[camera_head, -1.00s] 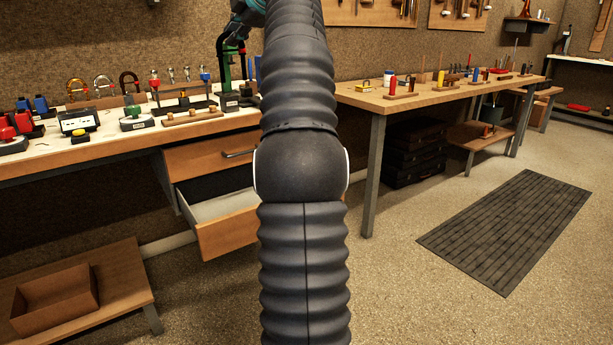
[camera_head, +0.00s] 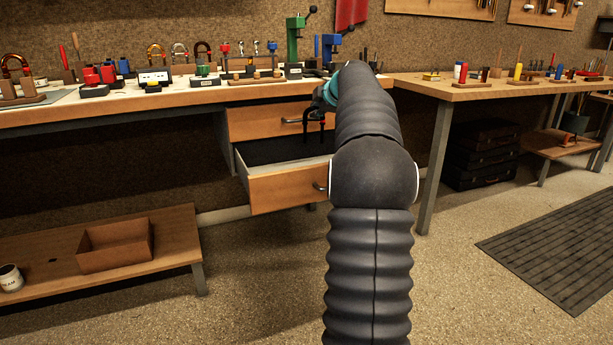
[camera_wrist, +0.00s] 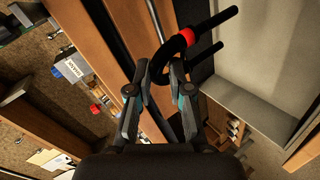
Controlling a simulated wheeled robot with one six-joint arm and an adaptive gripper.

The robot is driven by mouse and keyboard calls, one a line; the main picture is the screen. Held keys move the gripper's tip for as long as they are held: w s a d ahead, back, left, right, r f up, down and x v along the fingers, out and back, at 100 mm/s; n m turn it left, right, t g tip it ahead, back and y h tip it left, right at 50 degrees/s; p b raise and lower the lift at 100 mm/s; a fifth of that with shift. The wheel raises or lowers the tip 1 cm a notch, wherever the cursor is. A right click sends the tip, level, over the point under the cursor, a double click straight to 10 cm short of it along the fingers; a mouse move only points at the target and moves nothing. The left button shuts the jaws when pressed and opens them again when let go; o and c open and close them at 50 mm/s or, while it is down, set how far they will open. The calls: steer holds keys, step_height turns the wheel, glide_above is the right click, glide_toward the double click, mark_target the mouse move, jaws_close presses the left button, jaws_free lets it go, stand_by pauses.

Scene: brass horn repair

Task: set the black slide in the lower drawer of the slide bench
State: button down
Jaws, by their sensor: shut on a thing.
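In the head view, my gripper (camera_head: 322,108) holds the slide (camera_head: 308,130) in front of the closed upper drawer (camera_head: 262,121), above the open lower drawer (camera_head: 283,190). The lower drawer's grey inside also shows in the wrist view (camera_wrist: 270,55), beyond the slide. My arm hides the drawer's right part. The visible drawer floor looks empty.
The slide bench (camera_head: 60,116) carries several slides, stands and small parts along its top. A low shelf (camera_head: 180,235) with an open wooden box (camera_head: 115,247) stands at left. A second bench (camera_head: 450,90) is at right. Floor in front of the drawers is clear.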

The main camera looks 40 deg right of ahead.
step_height(320, 180, down, 11)
steer(key=b, duration=0.2)
steer(key=shift+r, duration=0.15)
steer(key=shift+w+f, duration=0.1)
steer(key=shift+f, duration=0.1)
steer(key=c, duration=1.1)
jaws_free()
steer(key=shift+o, duration=0.2)
steer(key=shift+r, duration=0.15)
steer(key=b+v, duration=0.1)
steer(key=v, duration=1.1)
